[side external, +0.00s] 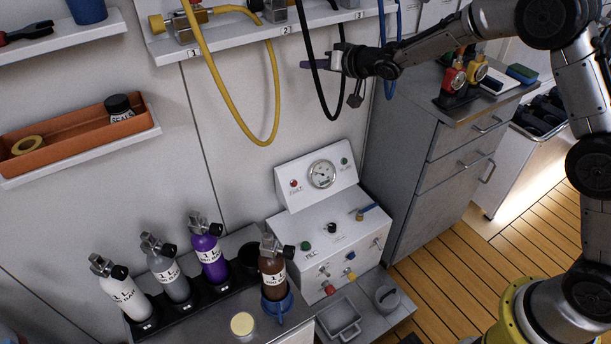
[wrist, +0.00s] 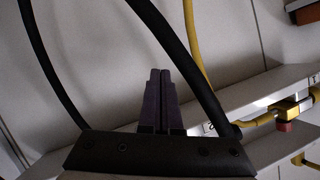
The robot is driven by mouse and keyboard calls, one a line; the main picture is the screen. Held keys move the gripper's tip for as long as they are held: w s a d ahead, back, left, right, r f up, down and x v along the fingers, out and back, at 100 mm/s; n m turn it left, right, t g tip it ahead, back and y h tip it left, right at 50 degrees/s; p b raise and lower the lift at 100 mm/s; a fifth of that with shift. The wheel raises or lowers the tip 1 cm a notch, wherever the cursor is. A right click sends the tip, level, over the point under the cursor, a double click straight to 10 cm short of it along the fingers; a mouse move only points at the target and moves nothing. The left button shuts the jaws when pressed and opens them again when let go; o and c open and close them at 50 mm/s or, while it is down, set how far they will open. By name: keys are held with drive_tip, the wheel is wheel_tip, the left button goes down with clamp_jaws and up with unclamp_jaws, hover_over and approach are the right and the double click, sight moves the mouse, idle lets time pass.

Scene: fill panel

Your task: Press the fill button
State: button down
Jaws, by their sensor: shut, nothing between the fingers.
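The white fill panel (side external: 282,228) stands on the bench below the wall shelf, with a pressure gauge (side external: 322,174) on its upright back. A green button (side external: 306,246) with small lettering that appears to read FILL sits on its sloped face; a black knob (side external: 332,228) is to its right. My gripper (side external: 303,64) is high above the panel, by the black hose (side external: 309,75) near the shelf. In the wrist view its fingers (wrist: 160,73) are together and empty, with the black hose (wrist: 185,55) beside them. The panel is not visible in the wrist view.
A yellow hose (side external: 273,90) and a blue hose (side external: 388,80) hang from the shelf (side external: 220,40). Several labelled bottles stand left of the panel, including a brown one (side external: 273,278) in a blue holder. A grey cabinet (side external: 420,170) stands right. Space above the panel looks clear.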

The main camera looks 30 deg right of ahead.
wheel_tip(320, 180, down, 12)
drive_tip(key=w+a+g+y, duration=0.1)
drive_tip(key=w+a, duration=0.2)
drive_tip(key=g, duration=0.5)
hover_over(309, 246)
wheel_tip(309, 246, down, 37)
drive_tip(key=shift+r+y, duration=0.2)
drive_tip(key=shift+y, duration=0.2)
drive_tip(key=shift+w+f, duration=0.1)
drive_tip(key=shift+f, duration=4.25)
drive_tip(key=shift+f, duration=0.15)
drive_tip(key=shift+f, duration=0.3)
